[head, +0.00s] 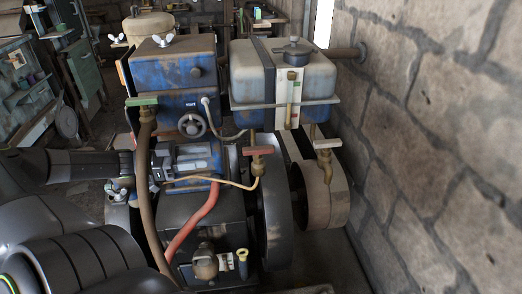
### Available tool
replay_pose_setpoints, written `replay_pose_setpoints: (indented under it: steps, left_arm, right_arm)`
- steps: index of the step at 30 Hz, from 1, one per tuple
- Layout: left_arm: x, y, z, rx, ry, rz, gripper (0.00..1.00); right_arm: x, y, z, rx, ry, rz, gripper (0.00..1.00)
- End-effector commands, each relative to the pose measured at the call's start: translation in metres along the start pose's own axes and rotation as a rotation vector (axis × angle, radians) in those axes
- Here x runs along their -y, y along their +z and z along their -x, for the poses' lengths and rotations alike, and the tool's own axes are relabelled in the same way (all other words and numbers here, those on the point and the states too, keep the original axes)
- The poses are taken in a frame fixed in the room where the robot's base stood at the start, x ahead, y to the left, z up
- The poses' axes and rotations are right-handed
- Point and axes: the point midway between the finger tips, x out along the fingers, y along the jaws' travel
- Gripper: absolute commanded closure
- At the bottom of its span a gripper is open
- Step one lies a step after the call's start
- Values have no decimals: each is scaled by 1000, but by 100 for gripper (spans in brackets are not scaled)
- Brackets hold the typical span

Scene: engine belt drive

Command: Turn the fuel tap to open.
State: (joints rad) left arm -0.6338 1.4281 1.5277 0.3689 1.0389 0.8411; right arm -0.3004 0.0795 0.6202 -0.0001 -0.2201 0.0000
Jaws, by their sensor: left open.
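The fuel tank (283,78) is a worn grey-blue box with a dark cap and a sight gauge on its front. Below it, a tap with a red bar handle (257,150) sits on a thin brass fuel pipe (235,184); the handle lies roughly crosswise. It looks like the fuel tap. My left gripper (207,164) reaches in from the left in front of the engine. It is open and apart from the tap, to its left. Its fingertips are hard to separate from the engine parts behind. My right gripper is not in view.
A green-handled tap (142,101) tops a brown hose (145,160) at the left. A red hose (195,222) curves below my gripper. A stone wall (430,130) closes the right.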

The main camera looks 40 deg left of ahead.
Motion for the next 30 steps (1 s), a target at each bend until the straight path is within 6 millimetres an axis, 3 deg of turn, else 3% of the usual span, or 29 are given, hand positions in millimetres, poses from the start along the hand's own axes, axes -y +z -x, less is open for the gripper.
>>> replay_pose_setpoints:
  steps: [5,21,30]
  left_arm:
    - [-1,-1,-21,-7,8,-1,58]
    - [-1,0,-116,-9,5,-4,58]
    - [-2,-1,-152,-6,5,-3,58]
  right_arm:
    - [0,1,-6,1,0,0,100]
    - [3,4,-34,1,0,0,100]
    - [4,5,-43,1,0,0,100]
